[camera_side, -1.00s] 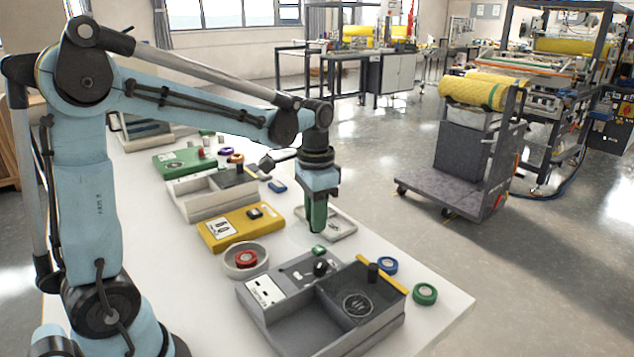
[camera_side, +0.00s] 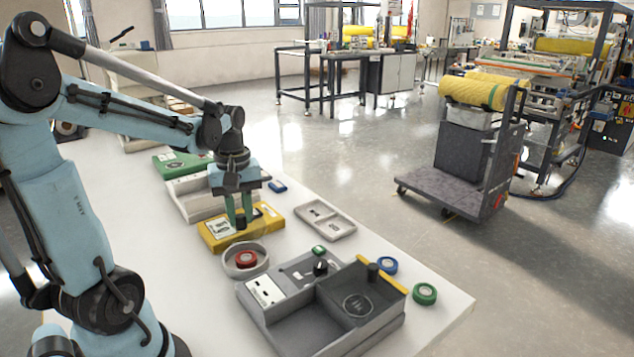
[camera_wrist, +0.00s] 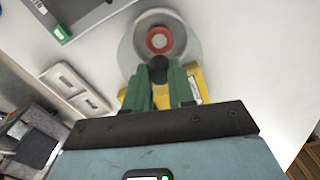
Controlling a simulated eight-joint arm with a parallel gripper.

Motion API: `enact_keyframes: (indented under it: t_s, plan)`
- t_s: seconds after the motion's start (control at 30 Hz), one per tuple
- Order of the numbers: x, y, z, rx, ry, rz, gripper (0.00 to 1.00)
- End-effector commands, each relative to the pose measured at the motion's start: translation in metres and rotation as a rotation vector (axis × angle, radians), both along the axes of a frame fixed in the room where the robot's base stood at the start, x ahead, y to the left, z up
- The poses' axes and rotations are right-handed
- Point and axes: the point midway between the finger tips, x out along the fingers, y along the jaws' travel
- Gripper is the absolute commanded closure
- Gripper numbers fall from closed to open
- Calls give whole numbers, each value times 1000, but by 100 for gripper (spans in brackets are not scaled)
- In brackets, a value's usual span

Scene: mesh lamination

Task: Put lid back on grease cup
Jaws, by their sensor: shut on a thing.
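My gripper (camera_side: 240,222) points down over the yellow case (camera_side: 214,240), its green fingers shut on a small black piece, probably the lid (camera_side: 241,223). The black piece also shows between the fingertips in the wrist view (camera_wrist: 158,66). I cannot tell whether it touches the case. A round pale dish (camera_side: 231,270) with a red ring (camera_side: 245,259) in it stands just in front of the case. In the wrist view, the dish (camera_wrist: 127,45) lies just beyond the fingertips. I cannot tell for sure which thing is the grease cup.
A grey tray (camera_side: 275,331) with a black knob (camera_side: 320,268) and black cylinder (camera_side: 373,270) stands in front. A pale two-pocket tray (camera_side: 345,228) lies to the right. Blue (camera_side: 387,265) and green (camera_side: 425,293) rolls lie near the table's right edge.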

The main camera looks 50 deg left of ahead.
Motion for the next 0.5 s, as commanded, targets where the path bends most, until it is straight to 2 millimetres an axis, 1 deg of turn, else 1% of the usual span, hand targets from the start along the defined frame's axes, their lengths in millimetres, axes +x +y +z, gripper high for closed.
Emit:
enact_keyframes:
  t_s: [0.17,0.5]
  plan:
    - [0,0,-12,0,0,-1,100]
    - [1,0,-42,0,0,-3,100]
